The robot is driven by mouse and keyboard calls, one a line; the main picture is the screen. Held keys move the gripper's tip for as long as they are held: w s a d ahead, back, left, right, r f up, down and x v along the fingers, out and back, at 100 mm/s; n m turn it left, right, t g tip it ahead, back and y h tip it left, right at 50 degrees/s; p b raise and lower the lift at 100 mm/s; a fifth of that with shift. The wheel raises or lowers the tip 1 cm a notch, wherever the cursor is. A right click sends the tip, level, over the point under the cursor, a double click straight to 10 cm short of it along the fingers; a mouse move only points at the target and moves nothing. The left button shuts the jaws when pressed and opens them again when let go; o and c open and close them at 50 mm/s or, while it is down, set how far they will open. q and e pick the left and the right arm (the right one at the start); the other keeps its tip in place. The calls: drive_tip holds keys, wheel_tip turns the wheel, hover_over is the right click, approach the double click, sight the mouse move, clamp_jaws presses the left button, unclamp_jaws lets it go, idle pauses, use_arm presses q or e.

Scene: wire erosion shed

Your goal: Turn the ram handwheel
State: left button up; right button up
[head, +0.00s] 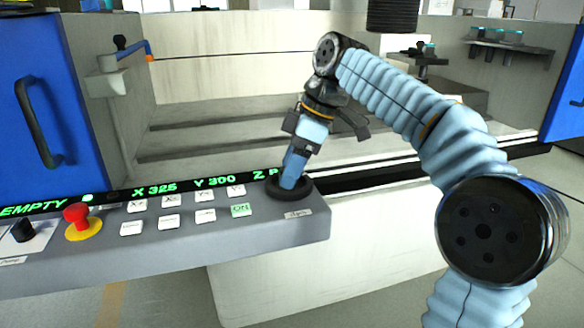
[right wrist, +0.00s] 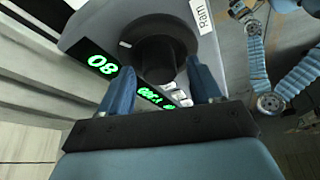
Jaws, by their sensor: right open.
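The ram handwheel (head: 289,190) is a black round wheel at the right end of the grey control panel. A small label (head: 298,213) is in front of it; in the right wrist view a label (right wrist: 202,16) beside the wheel reads "Ram". My right gripper (head: 292,178) points down at the wheel, its blue fingers hiding part of it. In the right wrist view the fingers (right wrist: 160,72) are apart, with the black handwheel (right wrist: 160,48) showing between and beyond their tips. I cannot tell whether they touch it. My left gripper is not in view.
The grey panel (head: 180,250) carries a red stop button (head: 77,215), several white keys, a green ON key (head: 241,210) and a green-lettered display (head: 180,187). Behind it is the machine's open tank (head: 215,125). A blue door (head: 40,110) stands at left.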

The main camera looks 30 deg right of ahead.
drive_tip(key=c, duration=1)
drive_tip(key=shift+c, duration=0.2)
drive_tip(key=shift+m, duration=0.3)
drive_tip(key=m+t+h, duration=0.1)
drive_tip(key=m, duration=0.2)
drive_tip(key=shift+s+m, duration=0.1)
drive_tip(key=shift+m, duration=0.2)
drive_tip(key=shift+a+m+t+h, duration=0.15)
drive_tip(key=shift+m+t+h, duration=0.35)
drive_tip(key=shift+m, duration=1.1)
drive_tip(key=o, duration=1)
